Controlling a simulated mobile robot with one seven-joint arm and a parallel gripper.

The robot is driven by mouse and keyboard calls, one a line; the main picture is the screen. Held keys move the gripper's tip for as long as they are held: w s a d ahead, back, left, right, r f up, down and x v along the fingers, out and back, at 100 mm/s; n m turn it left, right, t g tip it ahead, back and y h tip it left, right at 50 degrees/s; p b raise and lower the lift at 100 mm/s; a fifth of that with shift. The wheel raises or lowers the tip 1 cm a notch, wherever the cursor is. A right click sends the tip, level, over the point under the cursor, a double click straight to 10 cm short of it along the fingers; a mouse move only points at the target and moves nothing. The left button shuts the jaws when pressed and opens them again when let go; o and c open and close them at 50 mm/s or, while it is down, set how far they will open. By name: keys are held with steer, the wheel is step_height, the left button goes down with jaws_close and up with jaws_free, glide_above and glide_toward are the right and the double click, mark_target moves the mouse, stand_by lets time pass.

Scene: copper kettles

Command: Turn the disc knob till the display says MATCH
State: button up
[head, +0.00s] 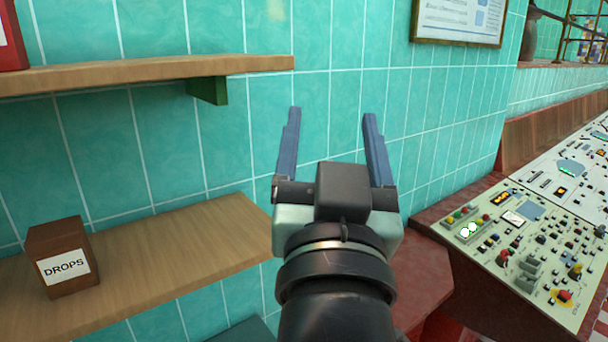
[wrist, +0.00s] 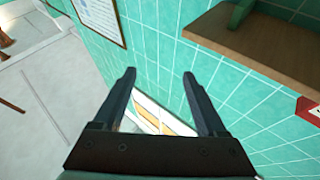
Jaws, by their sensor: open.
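My gripper (head: 332,114) is raised in front of the green tiled wall, with its two blue fingers spread apart and nothing between them. It also shows open and empty in the wrist view (wrist: 159,73). A sloped control panel (head: 490,262) stands to the right of my gripper, apart from it. It carries small red and yellow knobs, switches and little screens. I cannot tell which of these, if any, is the disc knob. No MATCH text is readable in either view.
A wooden shelf (head: 150,250) at lower left holds a brown box marked DROPS (head: 62,258). A higher shelf (head: 150,72) juts out at upper left. A framed notice (head: 458,20) hangs on the wall. A dark red ledge (head: 420,275) lies beside the panel.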

steer(key=s+a+r+n+t+y, duration=0.1)
steer(key=s+a+r+t, duration=0.1)
steer(key=s+r+t, duration=0.3)
steer(key=s+r+b, duration=0.1)
steer(key=s+r, duration=0.3)
steer(key=shift+a+r+n, duration=0.15)
steer(key=shift+a+n, duration=0.15)
steer(key=shift+w, duration=0.1)
